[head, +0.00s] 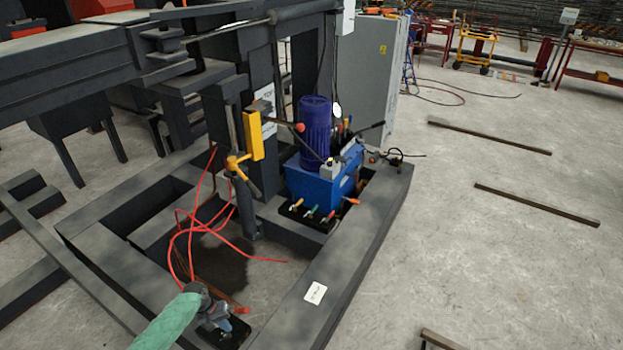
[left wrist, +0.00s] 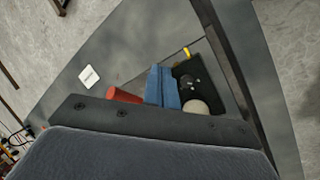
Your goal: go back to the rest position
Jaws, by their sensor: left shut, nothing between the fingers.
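My left arm, in a green sleeve, comes in at the bottom left of the head view. My left gripper (head: 224,325) is low inside the dark frame base, over its open bay. Its blue fingers (left wrist: 161,87) show in the left wrist view, shut together with nothing between them. A red piece (left wrist: 124,96) and a black piece (left wrist: 187,76) show on either side of the fingers; I cannot tell whether they touch them. My right gripper is in neither view.
The dark steel frame base (head: 345,255) surrounds the gripper. A blue pump unit with a purple motor (head: 314,132) stands on it, with several valve levers in front. Loose red hoses (head: 190,228) hang beside the gripper. The concrete floor to the right is mostly clear, with several bars (head: 537,205).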

